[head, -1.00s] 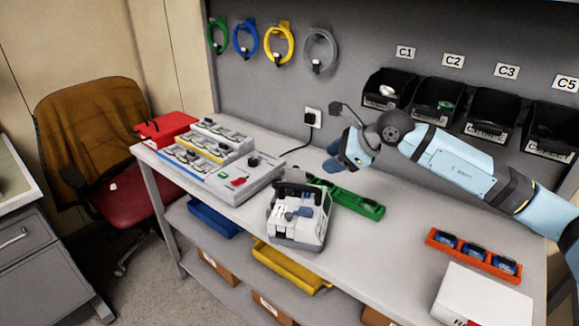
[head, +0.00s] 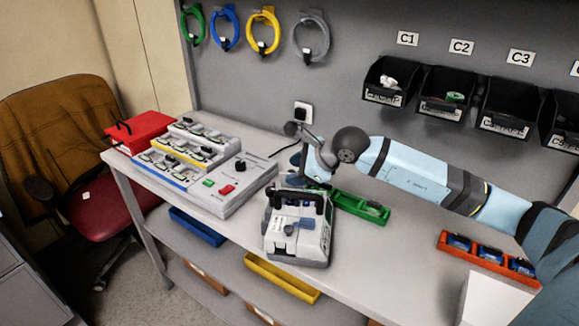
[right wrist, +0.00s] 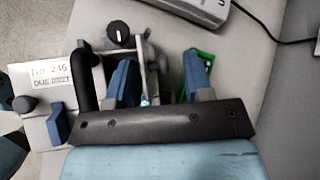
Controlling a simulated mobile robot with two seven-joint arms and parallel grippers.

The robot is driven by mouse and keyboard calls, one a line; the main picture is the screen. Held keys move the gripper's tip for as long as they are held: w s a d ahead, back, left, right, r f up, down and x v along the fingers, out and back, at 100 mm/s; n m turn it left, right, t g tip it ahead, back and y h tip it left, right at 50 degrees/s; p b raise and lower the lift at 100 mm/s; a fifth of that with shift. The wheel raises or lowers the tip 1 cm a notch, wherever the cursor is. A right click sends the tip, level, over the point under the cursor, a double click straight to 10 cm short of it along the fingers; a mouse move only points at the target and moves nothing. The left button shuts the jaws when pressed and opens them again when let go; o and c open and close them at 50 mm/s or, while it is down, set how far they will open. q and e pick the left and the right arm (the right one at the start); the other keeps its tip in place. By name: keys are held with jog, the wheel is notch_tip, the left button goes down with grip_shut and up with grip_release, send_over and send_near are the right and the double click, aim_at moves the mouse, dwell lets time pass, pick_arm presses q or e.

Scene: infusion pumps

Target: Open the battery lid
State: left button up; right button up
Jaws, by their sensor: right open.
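A light grey infusion pump (head: 312,243) with a dark carry handle stands near the bench's front edge in the head view. A blue part (head: 292,228) shows on it. In the right wrist view the pump's labelled face (right wrist: 35,97) and black handle (right wrist: 86,78) lie at the left. I cannot make out the battery lid for certain. My right gripper (right wrist: 160,82) is open, its two blue fingers apart, with grey metal parts and a black knob (right wrist: 118,33) beyond them. In the head view it is above and behind the pump, partly hidden. My left gripper is out of view.
A green tray (head: 362,206) lies close behind the pump. A grey console (head: 225,194) with a red switch stands to the left, a red case (head: 140,131) beyond it. An orange tray (head: 478,262) of blue items is at right. Black bins (head: 447,95) hang on the wall.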

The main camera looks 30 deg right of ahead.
jog(key=shift+a+f, duration=0.1)
jog(key=c, duration=0.8)
jog(key=shift+c, duration=0.2)
